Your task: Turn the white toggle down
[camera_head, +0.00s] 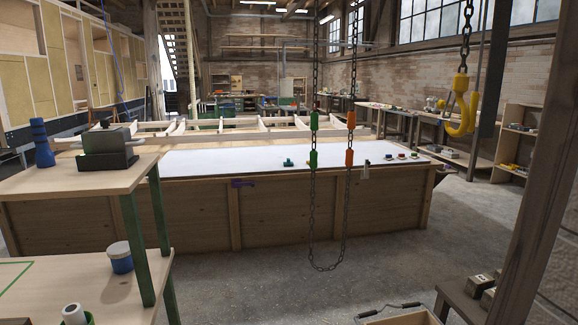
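A small white upright piece (366,169), which may be the white toggle, sits at the front edge of the long wooden bench (290,222), right of the hanging chain. It is too small to tell its position clearly. Neither of my grippers is in view.
A chain loop with a green block (314,121) and an orange block (350,122) hangs before the bench. A wooden table (70,181) stands near left, a yellow hook (460,108) hangs right, and a wooden post (536,190) blocks the near right. Floor before the bench is clear.

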